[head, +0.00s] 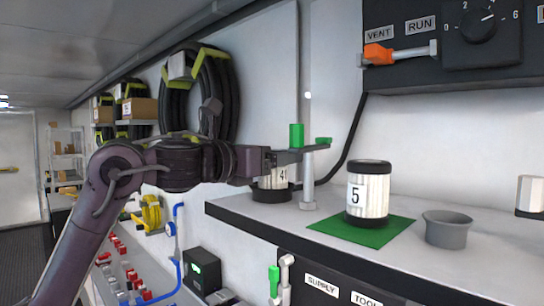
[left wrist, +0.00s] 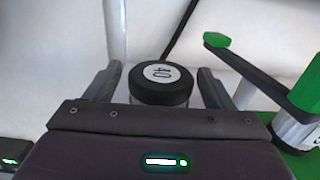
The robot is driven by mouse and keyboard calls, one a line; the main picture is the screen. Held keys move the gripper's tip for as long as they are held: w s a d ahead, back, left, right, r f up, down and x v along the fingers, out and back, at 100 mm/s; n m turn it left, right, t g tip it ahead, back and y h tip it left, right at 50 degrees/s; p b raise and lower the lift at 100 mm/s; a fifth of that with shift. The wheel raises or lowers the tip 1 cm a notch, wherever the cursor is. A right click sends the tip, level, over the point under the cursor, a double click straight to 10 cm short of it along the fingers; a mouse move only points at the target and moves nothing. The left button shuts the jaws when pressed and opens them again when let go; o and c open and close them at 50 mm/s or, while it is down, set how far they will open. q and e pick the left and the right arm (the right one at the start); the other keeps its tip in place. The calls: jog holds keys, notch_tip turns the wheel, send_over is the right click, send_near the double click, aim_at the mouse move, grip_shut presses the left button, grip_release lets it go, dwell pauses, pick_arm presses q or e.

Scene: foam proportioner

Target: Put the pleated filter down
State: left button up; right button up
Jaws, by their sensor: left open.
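A white pleated filter with black end caps, marked 40 (head: 272,182), stands upright on the grey counter near its left end; its upper part is hidden by my left gripper (head: 284,158). In the left wrist view its black cap, labelled 40 (left wrist: 160,92), lies between the two spread fingers of my left gripper (left wrist: 158,82), with a gap visible on each side. The gripper is open. A second white pleated filter, marked 5 (head: 369,194), stands upright on a green mat (head: 335,226) to the right. My right gripper is not in view.
A post (head: 307,182) with a green-ended lever (head: 323,141) stands close to my left gripper; the lever also shows in the left wrist view (left wrist: 245,68). A grey cup (head: 446,232) and another pale cylinder (head: 531,193) stand farther right. A dark control panel (head: 410,70) hangs above.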

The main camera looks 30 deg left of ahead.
pick_arm(q)
jog(key=shift+r, duration=0.3)
jog(key=b+v, duration=0.4)
jog(key=v, duration=0.8)
jog(key=shift+f+b, duration=0.15)
jog(key=shift+b, duration=0.15)
